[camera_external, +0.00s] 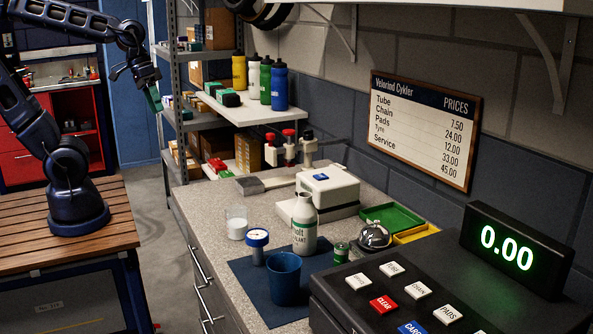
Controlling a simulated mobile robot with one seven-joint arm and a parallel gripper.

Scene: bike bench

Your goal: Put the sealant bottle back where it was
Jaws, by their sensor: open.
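The sealant bottle (304,226) is white with a dark green printed label and a narrow neck. My gripper (148,88) is high at the upper left, in front of the shelf and well away from the bottle. It is open. A green piece shows at its fingertips; I cannot tell whether it is part of the gripper or something behind it.
The cash register (407,290) fills the front right. The counter's left strip is clear.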

